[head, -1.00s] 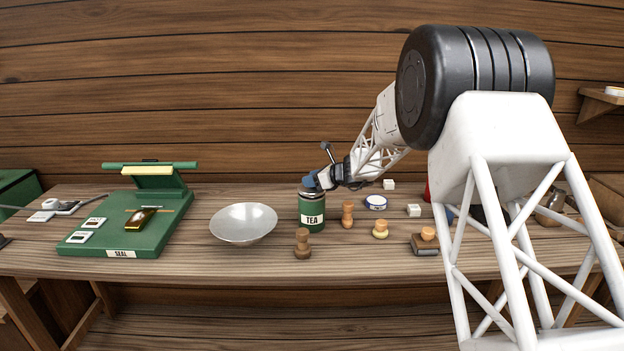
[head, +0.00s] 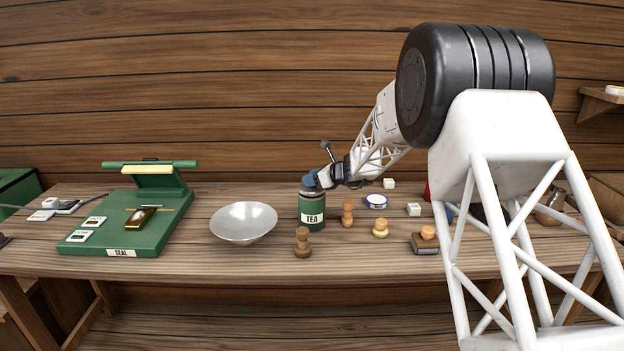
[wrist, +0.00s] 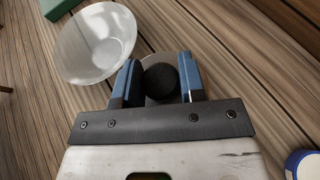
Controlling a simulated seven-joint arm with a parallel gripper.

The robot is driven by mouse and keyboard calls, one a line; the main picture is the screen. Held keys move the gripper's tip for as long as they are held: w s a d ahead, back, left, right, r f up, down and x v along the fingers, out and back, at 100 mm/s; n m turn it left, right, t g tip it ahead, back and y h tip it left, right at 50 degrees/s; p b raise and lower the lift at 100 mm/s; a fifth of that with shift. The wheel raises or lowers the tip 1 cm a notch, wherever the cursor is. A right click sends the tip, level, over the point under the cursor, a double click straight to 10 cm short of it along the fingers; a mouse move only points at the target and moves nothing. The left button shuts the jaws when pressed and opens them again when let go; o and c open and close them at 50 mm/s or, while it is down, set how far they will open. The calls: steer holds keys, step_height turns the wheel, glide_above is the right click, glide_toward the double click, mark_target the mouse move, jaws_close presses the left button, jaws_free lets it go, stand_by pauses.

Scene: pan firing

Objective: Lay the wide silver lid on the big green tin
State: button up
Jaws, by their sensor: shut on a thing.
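The green tin (head: 312,212) labelled TEA stands upright on the bench, right of the silver bowl. The silver lid (head: 308,190) is at the top of the tin. In the wrist view the lid's grey rim (wrist: 148,57) shows behind a dark round knob (wrist: 160,80). My gripper (head: 312,181) is over the tin, with its blue fingers (wrist: 159,77) shut on the lid's knob from both sides. I cannot tell whether the lid rests fully on the tin, since the gripper hides part of it.
A silver bowl (head: 243,222) stands close left of the tin. Wooden stamps (head: 303,243) and (head: 347,213) stand near its front and right. A green sealing press (head: 125,240) is at the left. A blue-and-white round tin (head: 376,201) lies to the right.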

steer(key=shift+f, duration=0.6)
steer(key=o, duration=1)
steer(key=shift+d, duration=0.1)
steer(key=shift+v, duration=3.85)
steer(key=shift+r, duration=0.1)
